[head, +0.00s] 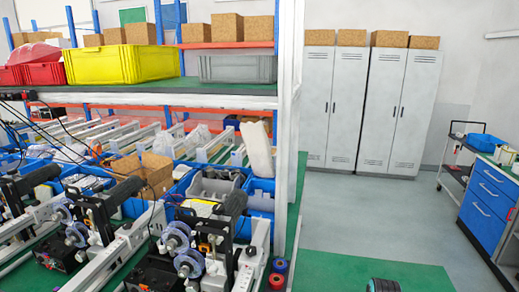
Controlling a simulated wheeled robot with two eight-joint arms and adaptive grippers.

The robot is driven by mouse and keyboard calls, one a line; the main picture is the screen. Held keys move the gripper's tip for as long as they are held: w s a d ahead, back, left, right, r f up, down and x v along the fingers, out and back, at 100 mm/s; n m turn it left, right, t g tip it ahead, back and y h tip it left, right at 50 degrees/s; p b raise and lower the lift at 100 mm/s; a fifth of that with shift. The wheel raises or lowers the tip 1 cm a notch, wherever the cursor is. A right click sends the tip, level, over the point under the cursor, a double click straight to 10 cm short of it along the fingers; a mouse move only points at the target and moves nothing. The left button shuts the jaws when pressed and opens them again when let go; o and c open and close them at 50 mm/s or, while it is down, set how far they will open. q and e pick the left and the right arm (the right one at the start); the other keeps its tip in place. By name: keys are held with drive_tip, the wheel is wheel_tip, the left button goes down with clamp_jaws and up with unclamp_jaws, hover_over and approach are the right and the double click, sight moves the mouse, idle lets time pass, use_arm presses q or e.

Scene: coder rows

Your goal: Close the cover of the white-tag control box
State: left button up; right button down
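Several black coder machines with grey-blue reels stand in a row at the lower left; one is at the left (85,235) and one nearer the middle (190,245). A narrow white box (250,262) with small dark marks stands at the right end of the row. I cannot tell which unit is the white-tag control box, and no white tag or cover can be made out clearly. Neither of my grippers is in view.
A shelf above holds a yellow crate (120,64), a grey crate (237,67) and cardboard boxes. A white post (287,130) bounds the bench at right. Blue bins (262,192) sit behind the machines. Grey lockers (400,110) and a blue drawer cabinet (487,195) flank open floor.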

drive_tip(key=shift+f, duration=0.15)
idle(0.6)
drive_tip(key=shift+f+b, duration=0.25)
drive_tip(key=shift+b, duration=0.15)
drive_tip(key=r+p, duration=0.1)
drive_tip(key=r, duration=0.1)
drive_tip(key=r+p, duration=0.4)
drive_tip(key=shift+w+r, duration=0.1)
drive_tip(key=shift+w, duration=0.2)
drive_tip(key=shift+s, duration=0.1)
